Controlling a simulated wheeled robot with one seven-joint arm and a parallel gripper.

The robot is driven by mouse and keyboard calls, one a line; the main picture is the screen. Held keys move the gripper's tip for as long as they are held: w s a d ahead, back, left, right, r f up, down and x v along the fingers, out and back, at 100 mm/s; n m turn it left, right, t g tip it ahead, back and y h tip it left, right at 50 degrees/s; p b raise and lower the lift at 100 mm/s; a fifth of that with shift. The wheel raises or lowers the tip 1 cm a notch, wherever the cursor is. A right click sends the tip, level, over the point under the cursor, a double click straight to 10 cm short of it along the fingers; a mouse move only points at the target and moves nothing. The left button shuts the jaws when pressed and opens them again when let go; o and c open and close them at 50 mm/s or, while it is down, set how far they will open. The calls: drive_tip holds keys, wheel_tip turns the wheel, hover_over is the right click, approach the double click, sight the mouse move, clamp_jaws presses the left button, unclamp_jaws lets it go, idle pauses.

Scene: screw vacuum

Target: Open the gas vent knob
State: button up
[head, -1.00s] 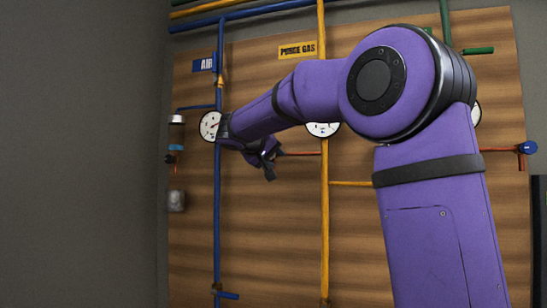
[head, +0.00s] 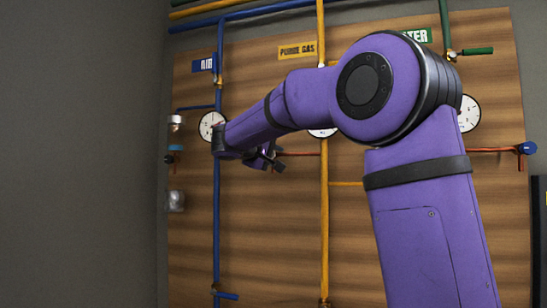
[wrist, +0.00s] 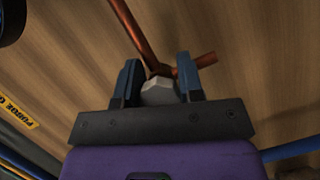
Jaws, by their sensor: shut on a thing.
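In the wrist view, my gripper (wrist: 158,75) has its two dark fingers on either side of a grey faceted knob (wrist: 158,92). The fingers are shut on this knob. A copper-red pipe (wrist: 133,30) runs to the knob, and a short copper stub (wrist: 206,60) sticks out past the right finger. In the head view, my gripper (head: 271,162) is close to the wooden panel, between the blue pipe and the yellow pipe. A red pipe (head: 300,153) runs from beside it to the yellow pipe. My gripper hides the knob there.
The wooden panel (head: 260,225) carries a blue vertical pipe (head: 217,230), a yellow vertical pipe (head: 324,230), and round gauges, one (head: 211,125) left of my forearm. A purge gas label (head: 297,50) is above. Clear jars (head: 176,200) are at the left edge.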

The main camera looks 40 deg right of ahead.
drive_tip(key=n+h, duration=0.1)
drive_tip(key=n, duration=0.2)
drive_tip(key=n+h, duration=0.1)
drive_tip(key=n, duration=0.2)
drive_tip(key=shift+r+t, duration=0.1)
drive_tip(key=shift+t, duration=0.2)
drive_tip(key=n+t, duration=0.1)
drive_tip(key=n, duration=0.2)
drive_tip(key=n+t+h, duration=0.1)
drive_tip(key=n, duration=0.3)
drive_tip(key=shift+w+a+r+t+h, duration=0.1)
drive_tip(key=shift+r+t+h, duration=0.05)
drive_tip(key=shift+t+h, duration=0.2)
drive_tip(key=shift+n, duration=0.3)
drive_tip(key=o, duration=0.9)
drive_tip(key=shift+a, duration=0.1)
drive_tip(key=v, duration=1)
drive_tip(key=shift+s+a, duration=0.2)
drive_tip(key=shift+a, duration=0.05)
